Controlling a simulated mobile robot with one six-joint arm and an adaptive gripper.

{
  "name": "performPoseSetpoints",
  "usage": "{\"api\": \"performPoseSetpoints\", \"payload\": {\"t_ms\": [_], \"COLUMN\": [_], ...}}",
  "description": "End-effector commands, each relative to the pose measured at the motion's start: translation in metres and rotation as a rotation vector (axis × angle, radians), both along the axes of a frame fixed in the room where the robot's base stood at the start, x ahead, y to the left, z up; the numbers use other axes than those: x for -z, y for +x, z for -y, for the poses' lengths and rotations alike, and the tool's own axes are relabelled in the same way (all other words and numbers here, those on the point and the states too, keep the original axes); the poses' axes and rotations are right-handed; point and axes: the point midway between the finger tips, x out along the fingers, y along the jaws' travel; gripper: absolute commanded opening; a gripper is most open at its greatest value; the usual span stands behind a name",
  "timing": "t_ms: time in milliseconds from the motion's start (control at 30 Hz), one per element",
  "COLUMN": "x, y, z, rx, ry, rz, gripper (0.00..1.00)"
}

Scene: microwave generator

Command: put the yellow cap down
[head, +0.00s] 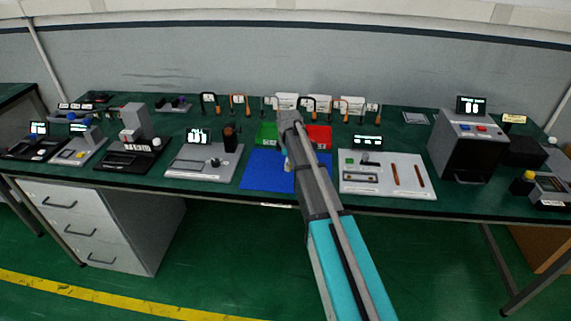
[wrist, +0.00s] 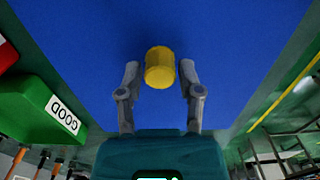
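The yellow cap (wrist: 160,68) is between the two fingers of my gripper (wrist: 160,72) in the wrist view, against the blue mat (wrist: 225,40). My gripper is open, with a narrow gap between each finger and the cap. The wrist view does not clearly show whether the cap touches the mat. In the head view, my arm reaches over the blue mat (head: 262,175) and hides the cap.
A green bin (wrist: 35,105) marked GOOD and a red bin (head: 322,135) stand behind the mat. A yellow-topped part (head: 528,176) sits at far right.

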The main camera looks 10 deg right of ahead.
Motion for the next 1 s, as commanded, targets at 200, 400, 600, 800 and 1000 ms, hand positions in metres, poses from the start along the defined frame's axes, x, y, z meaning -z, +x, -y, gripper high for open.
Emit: {"api": "performPoseSetpoints", "payload": {"t_ms": [200, 400, 600, 800, 1000], "x": [0.000, 0.000, -0.004, -0.014, -0.030], "y": [0.000, 0.000, 0.000, 0.000, 0.000], "z": [0.000, 0.000, 0.000, 0.001, 0.001], "rx": [0.000, 0.000, 0.001, 0.001, 0.001], "ry": [0.000, 0.000, 0.000, 0.000, 0.000], "rz": [0.000, 0.000, 0.000, 0.000, 0.000], "gripper": [0.68, 0.68, 0.68, 0.68, 0.68]}}
